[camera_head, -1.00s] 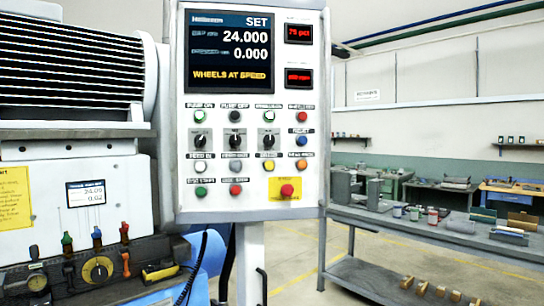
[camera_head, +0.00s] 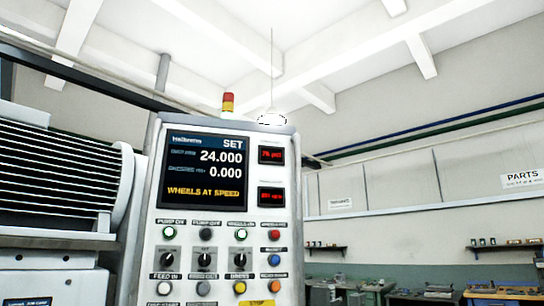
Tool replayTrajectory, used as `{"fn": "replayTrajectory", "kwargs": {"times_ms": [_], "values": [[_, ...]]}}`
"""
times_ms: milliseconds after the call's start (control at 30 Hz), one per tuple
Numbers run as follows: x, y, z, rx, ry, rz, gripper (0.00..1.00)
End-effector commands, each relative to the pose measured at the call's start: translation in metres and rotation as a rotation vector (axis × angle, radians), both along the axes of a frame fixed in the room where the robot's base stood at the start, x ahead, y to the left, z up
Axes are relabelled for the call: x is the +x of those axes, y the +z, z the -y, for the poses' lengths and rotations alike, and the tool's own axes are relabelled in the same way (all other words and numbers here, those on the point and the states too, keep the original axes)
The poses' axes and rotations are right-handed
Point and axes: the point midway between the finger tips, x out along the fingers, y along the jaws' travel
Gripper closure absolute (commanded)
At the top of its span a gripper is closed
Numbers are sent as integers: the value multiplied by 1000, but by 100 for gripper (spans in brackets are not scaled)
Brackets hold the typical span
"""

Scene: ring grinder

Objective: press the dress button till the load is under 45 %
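The control panel (camera_head: 222,215) stands upright at centre-left in the head view. The dress button (camera_head: 240,287) is a yellow round button under a "DRESS" label, near the bottom edge of the picture. The upper red readout (camera_head: 271,156) seems to read about 75 pct, in small blurred digits. The lower red readout (camera_head: 271,197) is too small to read. The screen (camera_head: 205,172) shows SET, 24.000, 0.000 and "WHEELS AT SPEED". My gripper is not in view, so whether it is open or shut does not show.
Around the dress button are a grey button (camera_head: 203,288), an orange button (camera_head: 274,287) and a dark selector knob (camera_head: 239,262). A yellow plate (camera_head: 259,303) is cut off below. The louvred machine housing (camera_head: 60,175) is at left. Workbenches (camera_head: 425,295) stand at far right.

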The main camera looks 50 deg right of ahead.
Motion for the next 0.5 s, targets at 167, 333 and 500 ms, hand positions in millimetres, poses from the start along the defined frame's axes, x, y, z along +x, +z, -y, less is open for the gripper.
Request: {"fn": "replayTrajectory", "kwargs": {"times_ms": [167, 333, 500], "values": [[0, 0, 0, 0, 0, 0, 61], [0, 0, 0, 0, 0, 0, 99], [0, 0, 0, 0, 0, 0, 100]]}}
